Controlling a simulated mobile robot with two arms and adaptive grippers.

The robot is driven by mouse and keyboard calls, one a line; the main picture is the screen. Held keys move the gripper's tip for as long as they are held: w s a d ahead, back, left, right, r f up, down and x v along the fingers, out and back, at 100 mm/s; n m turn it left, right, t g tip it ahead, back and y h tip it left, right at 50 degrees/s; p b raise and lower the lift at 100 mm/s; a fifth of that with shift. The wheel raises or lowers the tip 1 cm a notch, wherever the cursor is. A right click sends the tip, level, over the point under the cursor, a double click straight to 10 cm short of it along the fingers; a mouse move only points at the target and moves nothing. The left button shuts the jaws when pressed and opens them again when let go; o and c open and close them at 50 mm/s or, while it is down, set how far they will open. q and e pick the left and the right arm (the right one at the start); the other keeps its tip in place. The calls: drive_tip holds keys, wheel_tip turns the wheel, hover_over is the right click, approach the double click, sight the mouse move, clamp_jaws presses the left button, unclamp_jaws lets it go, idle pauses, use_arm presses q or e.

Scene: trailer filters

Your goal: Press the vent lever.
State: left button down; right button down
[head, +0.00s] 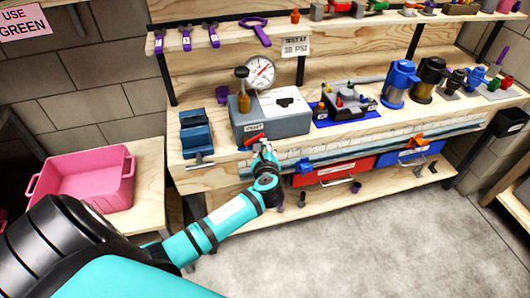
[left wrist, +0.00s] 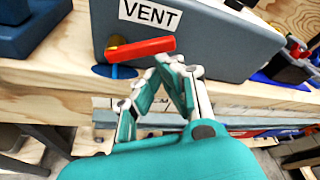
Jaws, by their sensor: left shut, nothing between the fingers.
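The vent lever is a red bar (left wrist: 140,49) on a brass pivot, on the front of a grey box (left wrist: 215,32) under a VENT label. It lies nearly level, its right end a little raised. In the head view the lever (head: 253,140) shows small, partly hidden by my left gripper. My left gripper (head: 264,147) is in front of the box. In the left wrist view its fingers (left wrist: 163,66) are closed together and empty, the tips just below the lever's right end. I cannot tell whether they touch it. My right gripper is in neither view.
The grey box (head: 285,122) carries a pressure gauge (head: 260,73) and stands on the wooden bench. A blue vise (head: 196,135) is on its left, and a block with small knobs (head: 349,106) on its right. A pink bin (head: 85,178) stands at the left. Open floor lies in front.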

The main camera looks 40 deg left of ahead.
use_arm(q)
drive_tip(key=r+n+t+b, duration=0.1)
drive_tip(key=n, duration=0.1)
drive_tip(key=r+n+t+b, duration=0.1)
drive_tip(key=n+b, duration=0.2)
drive_tip(key=n, duration=0.1)
drive_tip(key=shift+s+a+r+t+h, duration=0.25)
drive_tip(key=shift+a+r+t+h, duration=0.15)
